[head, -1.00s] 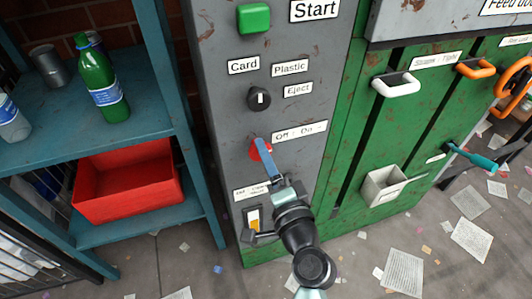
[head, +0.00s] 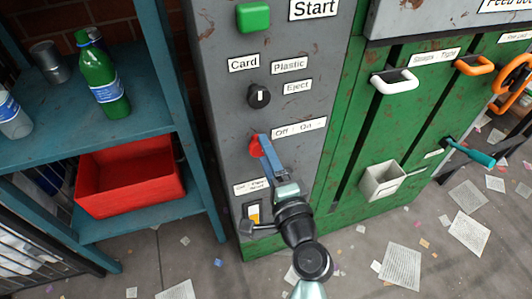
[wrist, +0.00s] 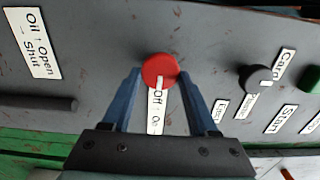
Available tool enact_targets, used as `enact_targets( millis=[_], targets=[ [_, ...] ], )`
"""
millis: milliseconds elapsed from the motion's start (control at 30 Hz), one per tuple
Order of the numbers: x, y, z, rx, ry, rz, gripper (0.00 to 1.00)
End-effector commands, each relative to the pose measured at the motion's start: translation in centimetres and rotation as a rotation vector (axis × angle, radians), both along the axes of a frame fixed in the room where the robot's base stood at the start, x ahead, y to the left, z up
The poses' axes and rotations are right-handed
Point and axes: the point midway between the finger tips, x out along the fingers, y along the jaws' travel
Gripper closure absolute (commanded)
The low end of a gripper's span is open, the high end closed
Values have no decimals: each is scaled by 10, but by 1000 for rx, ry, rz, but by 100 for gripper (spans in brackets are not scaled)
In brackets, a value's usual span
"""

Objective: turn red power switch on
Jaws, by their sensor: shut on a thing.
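The red power switch (wrist: 160,70) is a round red knob on the grey panel. In the wrist view a short white mark shows at its lower edge, beside the "Off / On" label (wrist: 156,110). My gripper (wrist: 160,77) has one blue finger on each side of the knob and is shut on it. In the head view the knob (head: 254,146) shows only in part, as the blue fingers of my gripper (head: 262,139) cover its right side. The "Off / On" label (head: 300,127) is to the right of the knob there.
The black Card/Plastic/Eject knob (head: 258,97) and green Start button (head: 253,17) are above. A dark lever (wrist: 38,102) stands beside the oil label (wrist: 32,42). A teal shelf (head: 60,130) with a red bin (head: 130,190) is at the left. Papers litter the floor.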

Motion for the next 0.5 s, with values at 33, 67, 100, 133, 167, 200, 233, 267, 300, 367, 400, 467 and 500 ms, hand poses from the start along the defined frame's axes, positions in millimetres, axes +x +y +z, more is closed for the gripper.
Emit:
enact_targets(
  millis=[33,67,100,133,167,200,233,267,300,367,400,467,500],
  targets=[
    [0,0,-1,3,3,0,37],
    [0,0,-1,3,3,0,31],
    [0,0,-1,2,3,0,24],
    [0,0,-1,2,3,0,19],
    [0,0,-1,2,3,0,13],
    [0,0,-1,2,2,0,11],
    [0,0,-1,2,2,0,11],
    [0,0,-1,2,2,0,11],
    [0,0,-1,1,1,0,11],
    [0,0,-1,1,1,0,11],
    [0,0,0,1,1,0,11],
    [-1,0,0,1,1,0,11],
    [-2,-1,0,1,1,0,11]
  ],
)
